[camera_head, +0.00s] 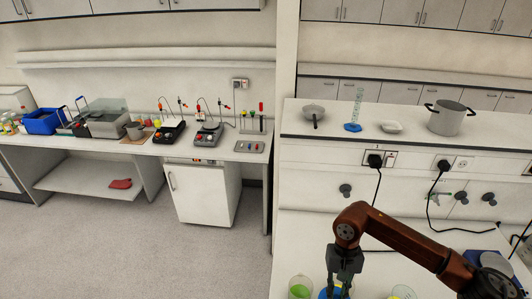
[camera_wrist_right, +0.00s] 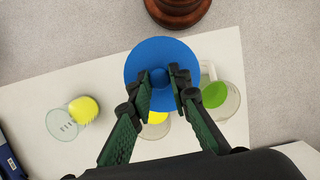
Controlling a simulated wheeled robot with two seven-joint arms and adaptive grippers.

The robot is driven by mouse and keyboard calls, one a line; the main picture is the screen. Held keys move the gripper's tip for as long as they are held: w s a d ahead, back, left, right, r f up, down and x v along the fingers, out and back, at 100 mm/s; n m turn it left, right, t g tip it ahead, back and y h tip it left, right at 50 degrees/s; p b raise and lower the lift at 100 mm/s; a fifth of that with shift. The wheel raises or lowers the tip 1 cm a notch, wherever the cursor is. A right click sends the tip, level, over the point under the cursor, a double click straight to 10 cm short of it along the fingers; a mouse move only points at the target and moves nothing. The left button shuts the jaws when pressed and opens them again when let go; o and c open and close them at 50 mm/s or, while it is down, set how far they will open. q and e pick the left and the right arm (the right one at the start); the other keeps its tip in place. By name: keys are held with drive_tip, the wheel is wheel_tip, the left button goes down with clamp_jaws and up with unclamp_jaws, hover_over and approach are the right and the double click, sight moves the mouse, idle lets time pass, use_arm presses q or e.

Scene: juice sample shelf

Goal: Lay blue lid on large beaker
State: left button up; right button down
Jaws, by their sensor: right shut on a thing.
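My right gripper (camera_head: 340,288) is low over the white bench at the bottom of the head view. In the right wrist view its fingers (camera_wrist_right: 163,90) are shut on the knob of the round blue lid (camera_wrist_right: 160,52). The lid shows only partly in the head view (camera_head: 325,293). A clear beaker with green contents (camera_wrist_right: 222,98) stands beside the lid, partly covered by it in the wrist view. A vessel with yellow contents (camera_wrist_right: 157,118) is mostly hidden under the lid and fingers. I cannot tell which is the large beaker. My left gripper is not in view.
Another clear beaker with yellow contents (camera_wrist_right: 62,124) stands apart to the left on the white bench (camera_wrist_right: 90,80). A dark blue object (camera_wrist_right: 8,160) is at the left edge. A raised shelf behind holds a pot (camera_head: 447,119) and a pan (camera_head: 313,112).

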wheel_tip(320, 180, down, 14)
drive_tip(key=n+b, duration=0.1)
drive_tip(key=b, duration=1.2)
drive_tip(key=shift+a+b, duration=0.15)
drive_tip(key=shift+b, duration=0.2)
drive_tip(key=shift+s+f, duration=0.1)
drive_tip(key=shift+s, duration=0.05)
